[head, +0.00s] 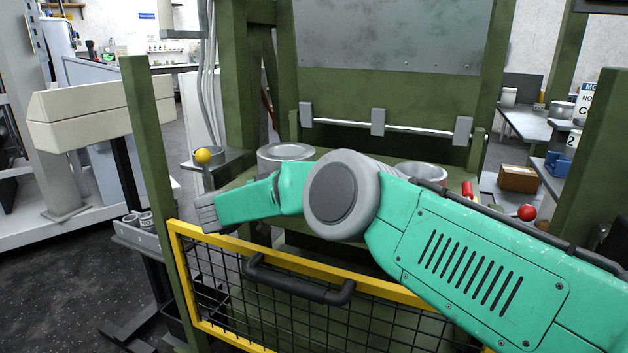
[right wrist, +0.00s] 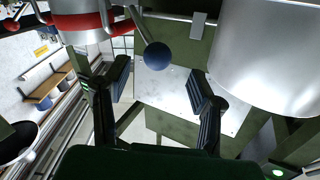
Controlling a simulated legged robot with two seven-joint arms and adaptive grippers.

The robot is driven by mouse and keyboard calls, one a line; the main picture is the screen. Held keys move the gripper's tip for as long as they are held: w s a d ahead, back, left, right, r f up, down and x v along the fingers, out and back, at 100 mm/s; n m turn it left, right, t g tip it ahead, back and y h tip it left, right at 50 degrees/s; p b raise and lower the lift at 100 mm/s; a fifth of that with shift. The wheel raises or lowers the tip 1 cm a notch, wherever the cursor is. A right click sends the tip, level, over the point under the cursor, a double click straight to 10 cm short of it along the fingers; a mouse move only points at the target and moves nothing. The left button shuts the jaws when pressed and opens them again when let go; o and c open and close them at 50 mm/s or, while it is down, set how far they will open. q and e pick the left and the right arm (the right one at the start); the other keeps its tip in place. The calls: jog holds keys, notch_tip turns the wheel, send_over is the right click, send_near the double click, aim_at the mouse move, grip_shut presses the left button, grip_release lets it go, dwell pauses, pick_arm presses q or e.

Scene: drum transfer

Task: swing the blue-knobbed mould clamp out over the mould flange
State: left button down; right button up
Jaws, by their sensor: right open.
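The blue knob (right wrist: 160,54) of the clamp sits on a thin metal rod in the right wrist view. My right gripper (right wrist: 157,78) is open, with one finger on each side of the knob's line; I cannot tell whether either finger touches it. A large silver cylinder (right wrist: 265,50), possibly the mould, stands close to the right finger. In the head view my right arm crosses from the right, and I cannot make out its fingers or the blue knob there. Two round metal moulds (head: 285,152) and (head: 422,172) show behind the arm. My left gripper is not in view.
A yellow-framed mesh guard (head: 300,262) with a black handle stands in front of the green press. A yellow knob (head: 203,156) is at left and a red knob (head: 526,212) at right. A red-ringed metal part (right wrist: 82,22) is at the wrist view's upper left.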

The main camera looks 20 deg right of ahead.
jog(key=v, duration=0.5)
jog(key=shift+s+a, duration=0.1)
jog(key=shift+a, duration=0.3)
jog(key=shift+d+f, duration=0.1)
jog(key=shift+d, duration=0.05)
